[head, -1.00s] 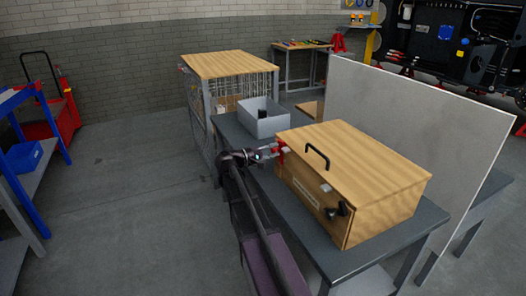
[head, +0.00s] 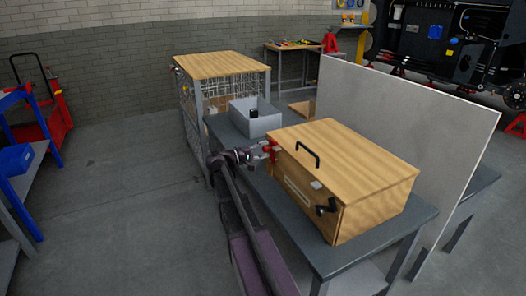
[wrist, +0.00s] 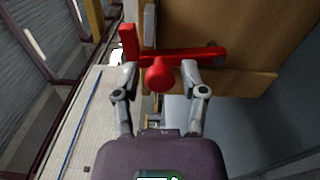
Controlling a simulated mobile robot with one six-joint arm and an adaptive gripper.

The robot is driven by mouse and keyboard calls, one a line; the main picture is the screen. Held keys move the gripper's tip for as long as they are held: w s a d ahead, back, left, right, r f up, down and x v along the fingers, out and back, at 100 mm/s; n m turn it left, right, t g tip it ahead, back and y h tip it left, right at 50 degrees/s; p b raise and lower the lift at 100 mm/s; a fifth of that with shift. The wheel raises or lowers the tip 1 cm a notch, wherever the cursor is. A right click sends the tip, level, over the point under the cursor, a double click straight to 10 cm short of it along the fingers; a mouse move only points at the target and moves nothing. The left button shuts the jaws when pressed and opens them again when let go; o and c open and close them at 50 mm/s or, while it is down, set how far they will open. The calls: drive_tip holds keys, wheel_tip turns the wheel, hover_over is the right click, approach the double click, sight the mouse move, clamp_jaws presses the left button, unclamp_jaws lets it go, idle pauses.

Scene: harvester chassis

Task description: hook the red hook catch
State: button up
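The red hook catch (head: 271,150) is on the left end of the front face of a wooden box (head: 345,158). In the wrist view the red hook catch (wrist: 182,56) shows as a bar with an upright block at its left and a round knob (wrist: 160,76) facing me. My gripper (wrist: 160,72) is open, with one finger on each side of the knob and a visible gap on both sides. In the head view my gripper (head: 262,152) is right at the catch. How the hook meets its counterpart cannot be made out.
The box stands on a dark workbench (head: 282,217) and has black handles on its lid and front. A grey bin (head: 257,123) stands behind it. A pale upright panel (head: 400,135) is on the right. A wire-sided cabinet (head: 222,66) stands farther back. Floor at left is open.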

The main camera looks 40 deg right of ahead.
drive_tip(key=shift+d, duration=0.15)
drive_tip(key=w+a, duration=0.2)
drive_tip(key=a, duration=1)
idle(0.3)
drive_tip(key=shift+c, duration=0.2)
drive_tip(key=shift+d, duration=0.1)
drive_tip(key=c, duration=0.4)
drive_tip(key=shift+w+d, duration=0.15)
drive_tip(key=shift+w, duration=0.1)
drive_tip(key=c, duration=0.3)
drive_tip(key=shift+w+d+r+m+t, duration=0.1)
drive_tip(key=shift+w+d+m+t, duration=0.1)
drive_tip(key=shift+w+d+t, duration=0.35)
drive_tip(key=shift+w+d+r+m+t, duration=0.1)
drive_tip(key=shift+w+d+m+t, duration=0.15)
drive_tip(key=shift+w, duration=0.6)
drive_tip(key=shift+w+d+r+m+t, duration=0.15)
drive_tip(key=shift+w+d+t, duration=0.2)
drive_tip(key=shift+w, duration=0.35)
clamp_jaws()
drive_tip(key=shift+f, duration=0.1)
